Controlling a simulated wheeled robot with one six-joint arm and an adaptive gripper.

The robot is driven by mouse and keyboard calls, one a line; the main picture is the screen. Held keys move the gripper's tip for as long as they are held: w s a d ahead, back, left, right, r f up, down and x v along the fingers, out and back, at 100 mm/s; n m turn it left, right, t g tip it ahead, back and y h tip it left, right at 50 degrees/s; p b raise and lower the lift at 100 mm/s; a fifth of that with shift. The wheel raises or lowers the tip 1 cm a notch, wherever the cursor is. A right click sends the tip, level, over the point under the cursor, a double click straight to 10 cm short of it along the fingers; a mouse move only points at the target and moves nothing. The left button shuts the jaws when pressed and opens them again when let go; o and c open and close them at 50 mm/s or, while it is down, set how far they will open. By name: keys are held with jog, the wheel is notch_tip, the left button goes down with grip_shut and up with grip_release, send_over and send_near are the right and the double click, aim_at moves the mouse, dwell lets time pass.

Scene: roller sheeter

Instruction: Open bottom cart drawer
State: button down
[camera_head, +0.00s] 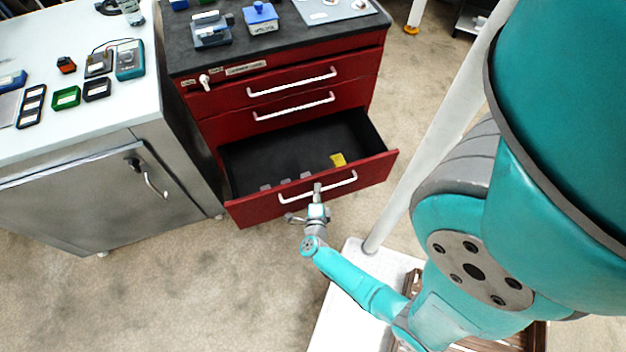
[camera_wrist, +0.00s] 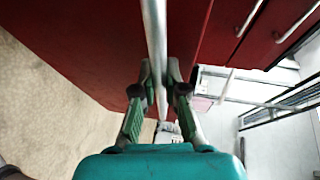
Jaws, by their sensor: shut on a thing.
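The red tool cart (camera_head: 290,122) stands in the upper middle of the head view. Its bottom drawer (camera_head: 250,211) is pulled out, and its black inside shows with a yellow item (camera_head: 338,160) and several small grey pieces. My gripper (camera_head: 318,190) is at the middle of the drawer's white handle (camera_head: 342,183). In the wrist view, my gripper (camera_wrist: 158,92) has its green-padded fingers on both sides of the handle bar (camera_wrist: 155,35) and is shut on it. The red drawer front (camera_wrist: 95,60) lies behind the bar.
The two upper drawers (camera_head: 290,90) with white handles are shut. A grey cabinet (camera_head: 85,190) with a white top stands to the left. Small devices lie on the cart's dark top. Carpet (camera_head: 190,285) is clear in front.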

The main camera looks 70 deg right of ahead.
jog(key=shift+s+a, duration=1.3)
jog(key=shift+a, duration=0.25)
jog(key=c, duration=1.5)
grip_release()
jog(key=shift+v, duration=5.9)
jog(key=shift+a, duration=0.1)
